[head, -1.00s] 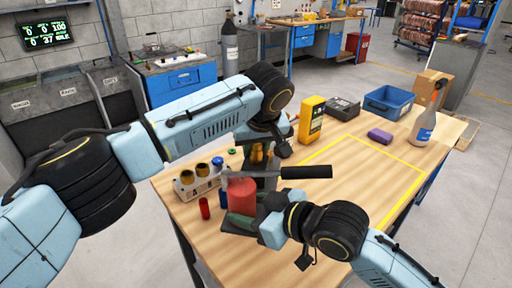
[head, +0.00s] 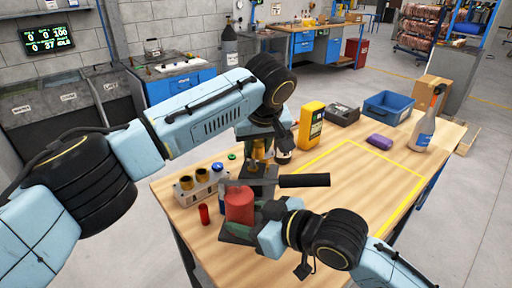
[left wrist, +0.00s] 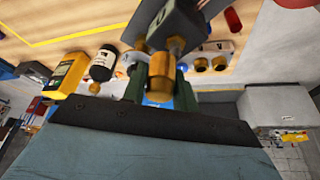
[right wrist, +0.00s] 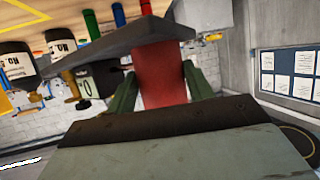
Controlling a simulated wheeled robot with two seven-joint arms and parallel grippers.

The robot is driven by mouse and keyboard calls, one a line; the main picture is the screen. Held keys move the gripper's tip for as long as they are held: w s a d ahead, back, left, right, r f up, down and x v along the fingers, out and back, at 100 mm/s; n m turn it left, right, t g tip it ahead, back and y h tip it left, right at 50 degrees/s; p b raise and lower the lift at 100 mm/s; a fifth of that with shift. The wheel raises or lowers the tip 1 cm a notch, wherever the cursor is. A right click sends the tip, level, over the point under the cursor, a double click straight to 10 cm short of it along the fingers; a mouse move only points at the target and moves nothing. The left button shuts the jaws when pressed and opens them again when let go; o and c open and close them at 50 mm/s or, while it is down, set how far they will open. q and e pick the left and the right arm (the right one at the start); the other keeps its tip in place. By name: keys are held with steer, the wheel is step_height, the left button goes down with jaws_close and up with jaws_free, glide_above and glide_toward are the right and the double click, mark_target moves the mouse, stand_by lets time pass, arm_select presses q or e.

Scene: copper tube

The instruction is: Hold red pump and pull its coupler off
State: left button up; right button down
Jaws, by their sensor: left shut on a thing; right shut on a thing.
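The red pump (head: 239,204) stands at the table's near edge, with a dark block (head: 260,171) beside it. A grey bar with a black handle (head: 304,181) crosses above the pump. My right gripper (head: 258,222) is shut around the red body, which shows between its green fingers in the right wrist view (right wrist: 160,76). My left gripper (left wrist: 160,88) is above the block, shut on the brass coupler (left wrist: 161,72). Another brass piece (left wrist: 176,45) on the block lies in line with the coupler. I cannot tell whether they are touching.
A white rack (head: 198,188) with brass pieces and a red cylinder (head: 204,214) are left of the pump. A yellow meter (head: 310,122), blue bin (head: 388,107), purple block (head: 380,142) and bottle (head: 423,132) are further back. The yellow-outlined area is clear.

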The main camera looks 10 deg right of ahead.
arm_select(q)
steer(key=shift+a+f, duration=0.1)
arm_select(e)
steer(key=shift+w+r, duration=0.15)
steer(key=shift+r, duration=0.3)
